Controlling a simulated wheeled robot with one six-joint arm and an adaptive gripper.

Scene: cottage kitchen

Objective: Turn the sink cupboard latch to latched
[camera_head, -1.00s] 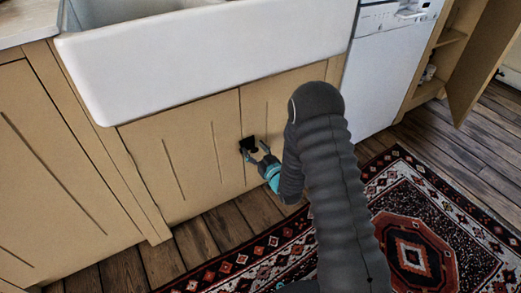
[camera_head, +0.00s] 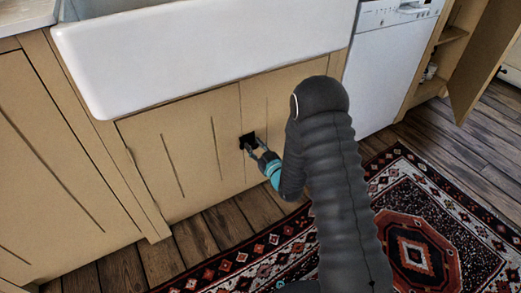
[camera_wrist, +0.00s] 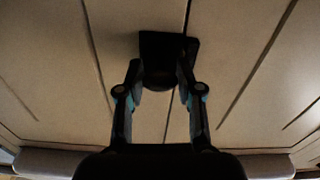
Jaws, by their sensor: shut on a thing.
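The black latch (camera_head: 247,139) sits on the tan sink cupboard doors (camera_head: 196,160), over the seam between them. In the wrist view the latch (camera_wrist: 168,50) shows as a dark plate with a rounded knob below. My gripper (camera_head: 252,150) reaches it from the lower right. In the wrist view the fingers of my gripper (camera_wrist: 160,80) stand on either side of the knob and are shut on it. The fingertips partly cover the knob, and I cannot tell its exact turn angle.
The white sink (camera_head: 205,55) overhangs the cupboard. A white dishwasher (camera_head: 385,65) stands to the right, with an open cupboard door (camera_head: 485,60) beyond it. A patterned rug (camera_head: 430,215) lies on the wooden floor, and the doors look shut.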

